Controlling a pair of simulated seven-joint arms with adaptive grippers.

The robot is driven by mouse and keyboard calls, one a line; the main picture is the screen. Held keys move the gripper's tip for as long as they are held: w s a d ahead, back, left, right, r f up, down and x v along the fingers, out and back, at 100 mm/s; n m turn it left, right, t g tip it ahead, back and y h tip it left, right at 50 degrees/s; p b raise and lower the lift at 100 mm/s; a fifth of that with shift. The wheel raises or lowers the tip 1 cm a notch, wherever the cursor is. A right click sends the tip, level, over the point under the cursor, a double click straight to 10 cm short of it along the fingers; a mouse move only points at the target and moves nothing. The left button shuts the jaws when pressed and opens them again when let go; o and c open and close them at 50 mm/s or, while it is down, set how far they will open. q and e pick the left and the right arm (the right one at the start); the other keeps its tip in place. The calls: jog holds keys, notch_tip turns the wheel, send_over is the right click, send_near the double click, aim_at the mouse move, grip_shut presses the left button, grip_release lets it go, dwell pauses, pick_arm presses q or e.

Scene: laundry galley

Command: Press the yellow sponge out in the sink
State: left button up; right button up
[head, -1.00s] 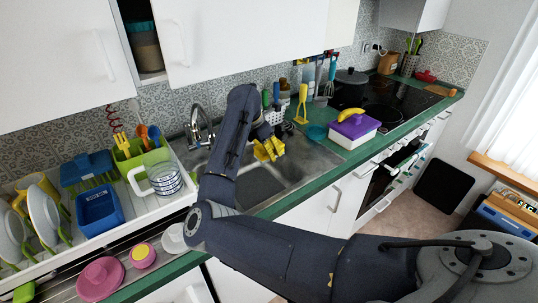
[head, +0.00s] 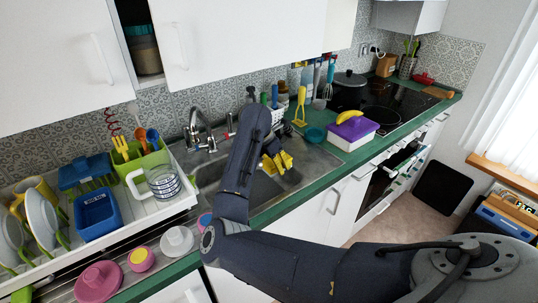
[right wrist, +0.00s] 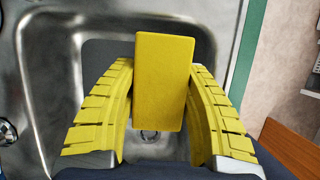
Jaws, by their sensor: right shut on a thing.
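The yellow sponge (right wrist: 165,82) is a plain block in the right wrist view, held between the two ribbed yellow fingers of my right gripper (right wrist: 163,90). The gripper is shut on it. Below it are the steel sink (right wrist: 60,45) and the drain, which shows just under the sponge's lower end. In the head view my right gripper (head: 277,161) is over the right part of the sink (head: 313,165); there I cannot tell the sponge from the yellow fingers. Part of the sink is hidden behind my right arm. My left gripper is not in view.
A tap (head: 199,132) stands behind the sink. A white drying tray (head: 150,214) with crockery and a green caddy is at left. A purple-lidded box (head: 353,130) with a banana, a teal bowl (head: 315,134) and a yellow brush (head: 300,105) stand to the right.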

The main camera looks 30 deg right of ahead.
jog(key=f, duration=0.8)
jog(key=shift+w+a+f, duration=0.15)
jog(key=shift+w+a, duration=0.15)
jog(key=shift+w+a+f, duration=0.2)
jog(key=shift+a+f, duration=0.05)
jog(key=shift+a, duration=0.15)
jog(key=shift+f, duration=2.9)
jog(key=shift+s+f, duration=0.1)
jog(key=shift+f, duration=0.55)
jog(key=shift+r, duration=3.55)
notch_tip(320, 180, up, 10)
send_over(272, 194)
jog(key=s, duration=0.2)
jog(key=shift+w+a, duration=0.25)
jog(key=shift+a, duration=0.2)
